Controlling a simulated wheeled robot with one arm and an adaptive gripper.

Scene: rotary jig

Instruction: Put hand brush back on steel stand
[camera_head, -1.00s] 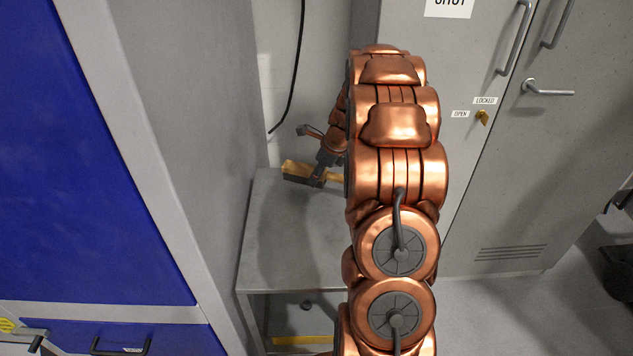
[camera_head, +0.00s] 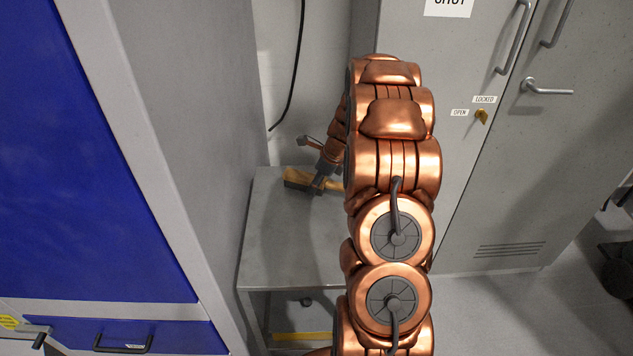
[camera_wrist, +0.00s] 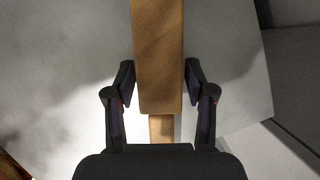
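The hand brush (camera_head: 300,180), with a tan wooden back and dark bristles, is at the rear of the steel stand (camera_head: 285,245), at or just above its grey top; I cannot tell whether it touches. My gripper (camera_head: 318,186) is at the brush, partly hidden behind my copper arm. In the wrist view, the brush (camera_wrist: 158,55) lies between the two dark fingers of my gripper (camera_wrist: 159,75), whose tips are close against its sides. Its narrower handle end (camera_wrist: 161,128) points toward my palm. The bristles are hidden there.
A grey cabinet side and blue-fronted cabinet (camera_head: 110,150) stand close at the left. Grey lockers (camera_head: 450,130) stand at the right. A black cable (camera_head: 293,75) hangs on the back wall. The front of the stand's top is clear. A yellow strip (camera_head: 300,336) shows below.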

